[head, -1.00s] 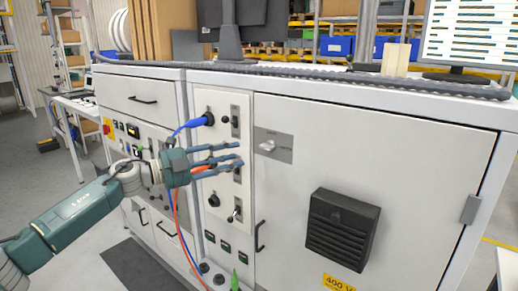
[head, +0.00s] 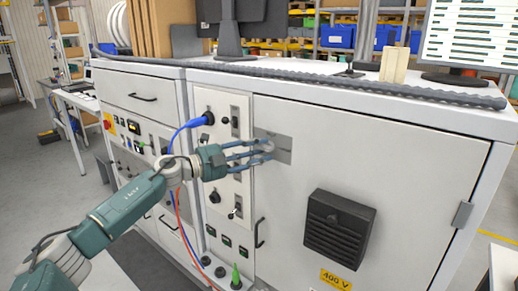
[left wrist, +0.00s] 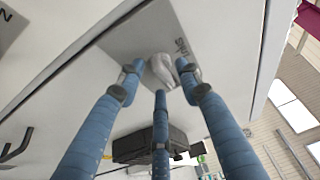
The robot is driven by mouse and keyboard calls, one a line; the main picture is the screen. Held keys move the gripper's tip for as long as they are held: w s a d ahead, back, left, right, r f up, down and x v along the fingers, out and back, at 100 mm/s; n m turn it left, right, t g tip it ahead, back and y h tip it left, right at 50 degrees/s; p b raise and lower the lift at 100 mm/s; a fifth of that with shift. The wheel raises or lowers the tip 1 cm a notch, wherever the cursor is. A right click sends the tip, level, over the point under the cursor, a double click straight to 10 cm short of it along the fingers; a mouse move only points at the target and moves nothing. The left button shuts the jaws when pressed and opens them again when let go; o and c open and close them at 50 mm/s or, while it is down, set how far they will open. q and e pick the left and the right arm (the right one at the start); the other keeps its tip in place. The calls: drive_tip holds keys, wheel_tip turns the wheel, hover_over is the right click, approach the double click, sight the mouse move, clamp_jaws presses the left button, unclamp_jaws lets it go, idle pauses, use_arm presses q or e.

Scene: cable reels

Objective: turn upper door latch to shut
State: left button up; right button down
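The upper door latch is a pale knob (left wrist: 162,70) on a grey plate (head: 284,157), at the upper left of the large white cabinet door (head: 400,150). In the head view, fingers partly cover the knob. My left gripper (head: 268,151) reaches in from the left, its fingertips at the knob. In the left wrist view, the blue fingers of my left gripper (left wrist: 158,80) are spread around the knob, one on each side and one below. Gaps show beside the knob, so the gripper looks open. Whether any fingertip touches it cannot be told. My right gripper is not in view.
A black vent box (head: 339,228) sticks out of the door below the latch. A control panel with a blue plug (head: 203,119), switches and hanging cables is left of the door. A black door handle (head: 260,233) is lower down. A monitor (head: 466,40) stands on top.

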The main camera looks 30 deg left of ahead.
use_arm(q)
clamp_jaws()
